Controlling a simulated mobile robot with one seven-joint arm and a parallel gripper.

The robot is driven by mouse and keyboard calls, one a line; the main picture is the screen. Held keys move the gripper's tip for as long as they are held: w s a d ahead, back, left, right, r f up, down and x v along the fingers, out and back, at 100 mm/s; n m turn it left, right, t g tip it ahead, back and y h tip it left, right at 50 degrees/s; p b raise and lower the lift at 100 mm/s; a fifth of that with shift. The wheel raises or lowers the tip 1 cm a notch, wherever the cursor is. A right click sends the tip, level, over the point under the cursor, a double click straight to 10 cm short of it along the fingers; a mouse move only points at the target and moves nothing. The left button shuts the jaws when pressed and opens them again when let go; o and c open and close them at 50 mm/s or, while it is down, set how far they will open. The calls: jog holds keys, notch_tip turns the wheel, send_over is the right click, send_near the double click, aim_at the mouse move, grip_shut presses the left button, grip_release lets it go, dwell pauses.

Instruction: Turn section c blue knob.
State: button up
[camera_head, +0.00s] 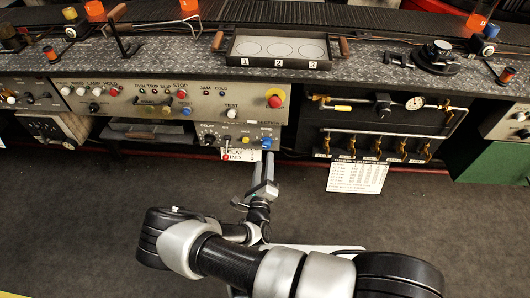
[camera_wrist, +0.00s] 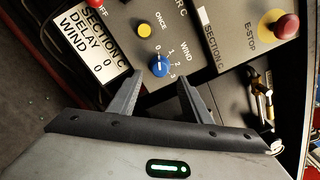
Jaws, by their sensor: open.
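The section C blue knob (camera_wrist: 160,63) sits on a grey panel in the wrist view. In the head view the knob (camera_head: 266,143) is small, at the right of the low panel. My gripper (camera_wrist: 160,79) is open and empty. Its fingertips lie either side of the knob's lower edge in the picture, with no visible contact. In the head view my gripper (camera_head: 265,168) is just in front of the panel.
A white sign (camera_wrist: 90,45) reads section C, delay 0, wind 0. A red E-stop (camera_wrist: 286,26) is to the right. Brass valves (camera_head: 380,145) are farther right. Floor in front is clear.

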jog(key=s+p, duration=0.1)
jog(key=s, duration=1)
jog(key=shift+s+a, duration=0.2)
jog(key=shift+s, duration=0.05)
